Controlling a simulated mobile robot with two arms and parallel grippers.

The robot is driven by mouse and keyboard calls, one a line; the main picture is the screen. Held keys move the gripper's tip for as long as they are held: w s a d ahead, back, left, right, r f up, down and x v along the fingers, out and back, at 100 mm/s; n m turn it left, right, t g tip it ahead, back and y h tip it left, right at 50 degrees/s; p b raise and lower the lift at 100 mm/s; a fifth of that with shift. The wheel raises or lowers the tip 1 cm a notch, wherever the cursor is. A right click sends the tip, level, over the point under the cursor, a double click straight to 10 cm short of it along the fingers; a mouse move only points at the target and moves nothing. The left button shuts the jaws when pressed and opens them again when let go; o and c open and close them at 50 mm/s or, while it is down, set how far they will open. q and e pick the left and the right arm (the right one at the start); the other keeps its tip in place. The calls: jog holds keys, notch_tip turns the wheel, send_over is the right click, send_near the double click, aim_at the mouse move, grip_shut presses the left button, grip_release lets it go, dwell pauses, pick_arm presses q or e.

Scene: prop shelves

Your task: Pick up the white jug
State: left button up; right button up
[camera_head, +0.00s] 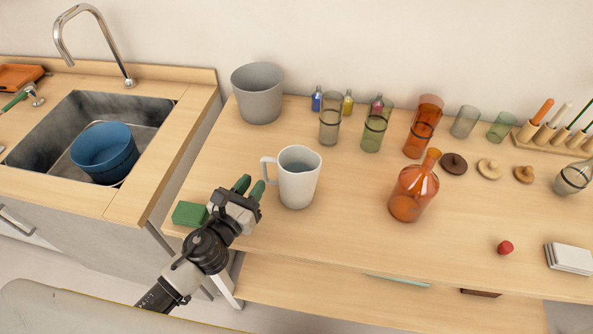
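The white jug (298,180) stands upright on the wooden table, with its handle (267,170) on its left side. Its open top shows a grey inside. My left gripper (251,184) comes in from the lower left, just left of the jug and close to the handle. Its two green-tipped fingers are apart, with a gap between them and nothing seen in it. I cannot tell whether a fingertip touches the handle. My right gripper is not in view.
A green block (190,214) lies left of my gripper. An orange bottle (413,190) stands right of the jug. A grey bucket (258,93) and a tall glass (330,118) stand behind. The table right of the jug is clear up to the bottle.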

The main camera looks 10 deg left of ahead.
aim_at(262, 168)
pick_arm(q)
jog(key=shift+x, duration=1)
jog(key=shift+w+d+r, duration=0.1)
jog(key=shift+w, duration=0.2)
jog(key=p+x, duration=0.1)
jog(key=x, duration=0.3)
jog(key=shift+w+r+p, duration=0.2)
jog(key=shift+w+p, duration=0.05)
jog(key=shift+p, duration=0.1)
jog(key=shift+w, duration=0.3)
jog(key=shift+w+d+f, duration=0.1)
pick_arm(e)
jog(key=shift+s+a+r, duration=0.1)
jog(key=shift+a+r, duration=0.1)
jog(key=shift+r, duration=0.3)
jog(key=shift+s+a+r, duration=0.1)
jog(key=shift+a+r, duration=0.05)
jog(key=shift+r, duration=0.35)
pick_arm(q)
grip_shut()
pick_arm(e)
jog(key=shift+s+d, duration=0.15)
